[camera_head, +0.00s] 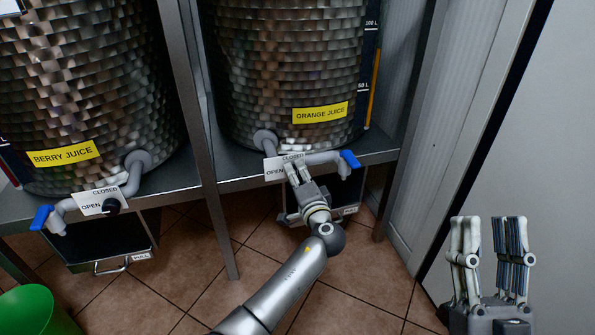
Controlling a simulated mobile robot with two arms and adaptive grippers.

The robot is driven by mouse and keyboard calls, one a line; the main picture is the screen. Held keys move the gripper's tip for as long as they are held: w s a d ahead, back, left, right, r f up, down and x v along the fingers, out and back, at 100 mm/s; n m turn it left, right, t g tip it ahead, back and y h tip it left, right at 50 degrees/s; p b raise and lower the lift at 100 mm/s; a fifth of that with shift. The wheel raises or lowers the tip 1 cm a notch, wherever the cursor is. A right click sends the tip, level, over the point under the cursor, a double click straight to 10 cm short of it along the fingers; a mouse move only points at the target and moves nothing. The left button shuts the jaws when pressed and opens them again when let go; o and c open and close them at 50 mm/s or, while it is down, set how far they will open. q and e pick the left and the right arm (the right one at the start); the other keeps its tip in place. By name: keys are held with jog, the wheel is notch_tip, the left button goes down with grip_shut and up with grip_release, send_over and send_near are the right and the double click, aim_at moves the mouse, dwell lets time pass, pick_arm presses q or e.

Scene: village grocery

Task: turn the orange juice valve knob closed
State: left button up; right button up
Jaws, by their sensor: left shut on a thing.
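The orange juice tank (270,75) is a scaly metal drum with a yellow "ORANGE JUICE" label (320,112). A grey pipe (320,157) runs from its base to a blue-tipped outlet (349,160). A white sign (275,168) on the pipe reads "CLOSED" above and "OPEN" at left. My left gripper (295,172) is in front of this sign, shut on the orange juice valve knob, which its fingers hide. Which way the knob points cannot be seen. My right gripper (489,222) stands upright at the lower right, open and empty, away from the valve.
The berry juice tank (85,80) stands left, its black knob (111,206) and blue-tipped outlet (42,217) uncovered. A metal rack post (200,130) separates the tanks. A green bin (35,312) is at lower left. A white panel (540,130) is at right.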

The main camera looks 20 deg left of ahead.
pick_arm(q)
jog(key=shift+m+p, duration=0.3)
jog(key=shift+m, duration=0.3)
pick_arm(e)
jog(key=shift+w+a+f+g+h, duration=0.1)
jog(key=shift+w+f+g+h, duration=0.05)
jog(key=shift+w+f+g, duration=0.6)
jog(key=shift+w+f+g+h, duration=0.15)
jog(key=shift+w+f+g, duration=0.35)
jog(key=shift+f, duration=0.4)
pick_arm(q)
jog(key=o, duration=1)
jog(key=shift+o, duration=0.2)
jog(key=shift+d, duration=0.1)
jog(key=v, duration=1.2)
